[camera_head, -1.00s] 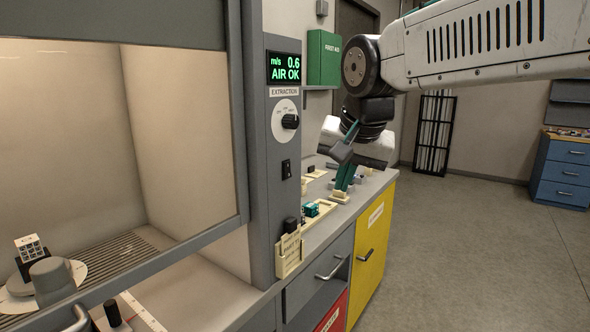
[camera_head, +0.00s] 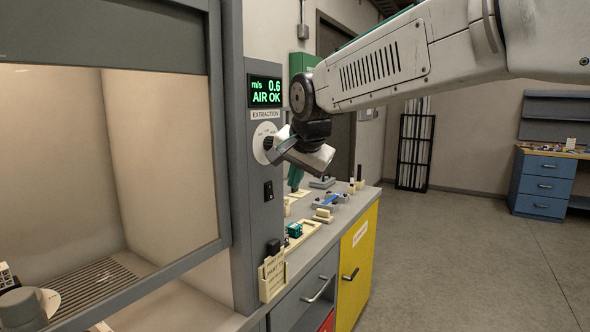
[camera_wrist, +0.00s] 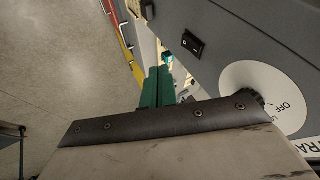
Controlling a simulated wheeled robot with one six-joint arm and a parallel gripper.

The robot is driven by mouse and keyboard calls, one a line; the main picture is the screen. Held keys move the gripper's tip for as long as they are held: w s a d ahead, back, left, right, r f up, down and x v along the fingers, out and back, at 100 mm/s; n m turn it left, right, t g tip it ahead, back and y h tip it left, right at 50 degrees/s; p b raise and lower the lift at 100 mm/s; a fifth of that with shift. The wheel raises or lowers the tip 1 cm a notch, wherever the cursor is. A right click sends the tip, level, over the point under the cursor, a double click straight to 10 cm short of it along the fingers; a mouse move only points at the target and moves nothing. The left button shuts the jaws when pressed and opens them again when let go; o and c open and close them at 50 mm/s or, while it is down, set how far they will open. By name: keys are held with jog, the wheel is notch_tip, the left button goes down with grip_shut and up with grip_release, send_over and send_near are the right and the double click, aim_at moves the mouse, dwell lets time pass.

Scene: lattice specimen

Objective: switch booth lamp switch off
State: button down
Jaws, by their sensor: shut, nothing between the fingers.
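The booth lamp switch (camera_head: 268,190) is a small black rocker on the grey post of the booth, below the extraction dial. I cannot make out which way it is tipped. It also shows in the wrist view (camera_wrist: 193,43), at the top right of centre. My gripper (camera_head: 294,181) has teal fingers and is in front of the post, to the right of the switch and apart from it. In the wrist view my gripper (camera_wrist: 158,80) has its fingers together and empty, with the switch beyond and to the right.
The extraction dial (camera_head: 265,141) sits just above the switch, under the green display (camera_head: 265,91); my wrist is close beside it. A bench (camera_head: 325,232) with a teal part (camera_head: 294,230) and several small fixtures lies below. The floor to the right is clear.

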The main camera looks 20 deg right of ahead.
aim_at(270, 192)
jog(key=w+f, duration=0.1)
jog(key=w, duration=0.1)
jog(key=w+a+f, duration=0.1)
jog(key=w+f, duration=0.1)
jog(key=w+a+f, duration=0.1)
jog(key=w, duration=0.1)
jog(key=shift+a+f, duration=0.15)
jog(key=shift+f, duration=0.1)
